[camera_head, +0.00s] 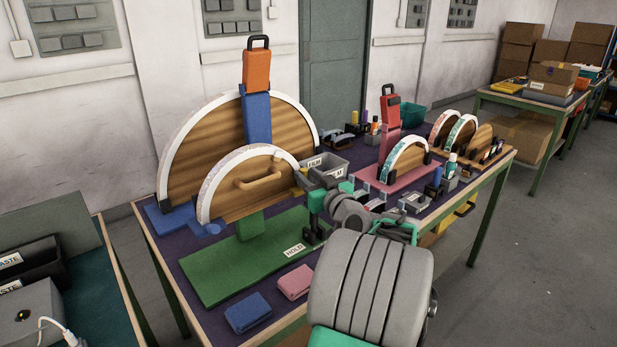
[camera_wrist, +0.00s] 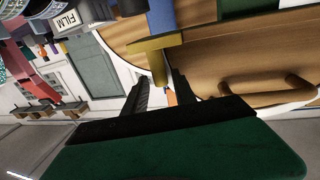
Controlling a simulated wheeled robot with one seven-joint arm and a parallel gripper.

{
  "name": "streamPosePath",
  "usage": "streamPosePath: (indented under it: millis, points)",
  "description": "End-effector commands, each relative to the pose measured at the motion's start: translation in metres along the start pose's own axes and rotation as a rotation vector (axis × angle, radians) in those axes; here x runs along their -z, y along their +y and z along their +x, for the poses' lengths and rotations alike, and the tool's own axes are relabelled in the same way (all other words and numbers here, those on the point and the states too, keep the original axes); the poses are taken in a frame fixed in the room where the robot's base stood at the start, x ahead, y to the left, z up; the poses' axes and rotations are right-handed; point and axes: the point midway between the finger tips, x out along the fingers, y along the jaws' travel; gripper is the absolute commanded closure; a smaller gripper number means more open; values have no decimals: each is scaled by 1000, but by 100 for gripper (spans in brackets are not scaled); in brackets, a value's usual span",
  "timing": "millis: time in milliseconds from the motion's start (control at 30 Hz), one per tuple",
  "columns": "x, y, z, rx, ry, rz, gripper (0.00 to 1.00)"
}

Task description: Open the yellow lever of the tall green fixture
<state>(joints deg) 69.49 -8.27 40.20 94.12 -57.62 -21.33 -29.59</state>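The tall green fixture stands on a green base plate (camera_head: 235,262) marked HOLD. Its short green post (camera_head: 250,225) is below a white-rimmed wooden half-disc (camera_head: 230,200) with a wooden handle, also in the wrist view (camera_wrist: 290,90). The yellow lever (camera_wrist: 157,58) shows in the wrist view as a T, its stem pointing toward my gripper. In the head view the fingers are mostly hidden near the half-disc's right end.
A larger half-disc (camera_head: 178,165) with a blue post (camera_head: 257,118) and orange handle (camera_head: 256,70) stands close behind. A grey FILM tray (camera_head: 330,165) is close to my wrist. A pink fixture (camera_head: 385,180) stands right.

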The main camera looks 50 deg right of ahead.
Motion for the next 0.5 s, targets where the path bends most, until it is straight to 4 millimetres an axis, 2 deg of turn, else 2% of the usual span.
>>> streamPosePath:
  millis: [67, 367, 500]
  points:
    - [0, 0, 0, 0, 0, 0, 75]
    - [0, 0, 0, 0, -1, 0, 99]
    - [0, 0, 0, 0, -1, 0, 100]
